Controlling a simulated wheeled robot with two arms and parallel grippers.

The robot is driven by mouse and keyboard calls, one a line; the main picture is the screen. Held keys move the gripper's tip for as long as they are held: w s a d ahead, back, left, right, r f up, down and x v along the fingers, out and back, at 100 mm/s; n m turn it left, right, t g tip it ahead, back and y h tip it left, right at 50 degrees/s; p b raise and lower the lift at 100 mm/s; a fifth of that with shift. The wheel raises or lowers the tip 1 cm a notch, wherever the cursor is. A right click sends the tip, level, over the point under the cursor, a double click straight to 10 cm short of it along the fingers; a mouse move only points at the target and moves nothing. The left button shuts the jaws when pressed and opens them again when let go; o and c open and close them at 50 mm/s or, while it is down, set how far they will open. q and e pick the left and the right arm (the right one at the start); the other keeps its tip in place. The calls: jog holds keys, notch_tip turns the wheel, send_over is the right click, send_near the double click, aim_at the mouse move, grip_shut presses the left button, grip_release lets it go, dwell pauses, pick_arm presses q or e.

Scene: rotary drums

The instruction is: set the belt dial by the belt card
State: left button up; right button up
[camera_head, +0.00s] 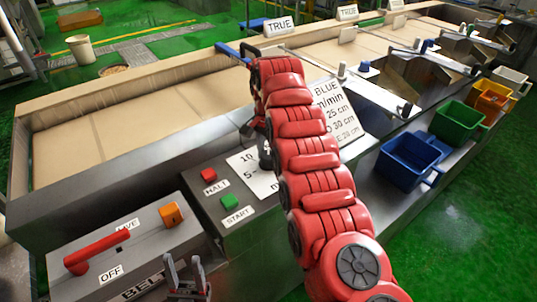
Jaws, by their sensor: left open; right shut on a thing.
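The belt dial's white scale plate (247,172) lies on the grey control panel, with "10" and "5" readable. Its dark knob (264,155) shows beside my red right arm, which hides the rest of the scale; the pointer setting cannot be read. My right gripper (257,128) is at the knob and shut on it, its fingers mostly hidden. The white belt card (338,112) leans behind the arm; "BLUE", "m/min", "25 cm", "30 cm" and "20 cm" are partly readable. My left gripper (187,275) is open and empty at the bottom, in front of the switch box.
A red HALT button (208,175) and green START button (229,201) sit left of the dial. A switch box (150,250) carries a red handle (97,250) near "OFF". Blue (408,165), green (455,128) and orange (490,100) bins stand at right.

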jog(key=m+p, duration=0.1)
jog(key=m, duration=0.4)
jog(key=shift+r+m, duration=0.1)
jog(key=shift+m, duration=0.2)
jog(key=m, duration=0.5)
jog(key=shift+p, duration=0.4)
jog(key=shift+m, duration=0.3)
jog(key=o, duration=1.4)
jog(key=shift+c, duration=0.2)
